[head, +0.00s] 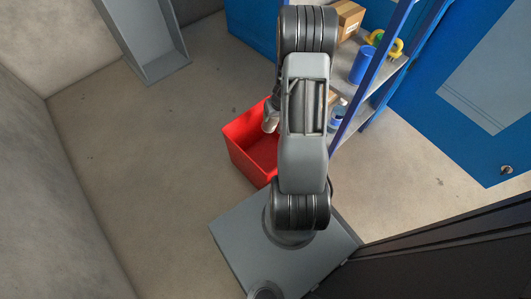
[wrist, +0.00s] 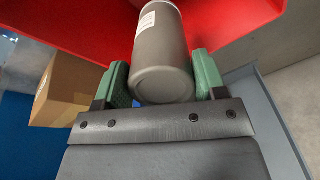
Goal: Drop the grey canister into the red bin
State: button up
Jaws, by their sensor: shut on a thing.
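The grey canister (wrist: 160,55), with a white label, sits between the green finger pads of my gripper (wrist: 162,80) in the wrist view. The gripper is shut on it. The red bin (wrist: 85,20) fills the top of the wrist view behind the canister. In the head view the red bin (head: 243,142) stands on the floor, open at the top, beyond my base. My arm hides its right part. A grey rounded piece shows over the bin's far right side, beside my arm; I cannot tell there whether it is the canister. The gripper's fingers are hidden in the head view.
A shelf unit with blue posts (head: 372,70) stands right of the bin, close to my arm. It bears a blue cylinder (head: 363,64), a yellow-and-green item (head: 386,44) and cardboard boxes (head: 347,18). The floor left of the bin is clear.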

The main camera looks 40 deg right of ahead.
jog(key=shift+f+b, duration=1.35)
jog(key=shift+f, duration=0.8)
jog(key=o, duration=1.7)
jog(key=shift+o, duration=0.2)
jog(key=p+v, duration=0.6)
jog(key=v, duration=0.7)
jog(key=shift+r, duration=0.4)
jog(key=shift+s, duration=0.1)
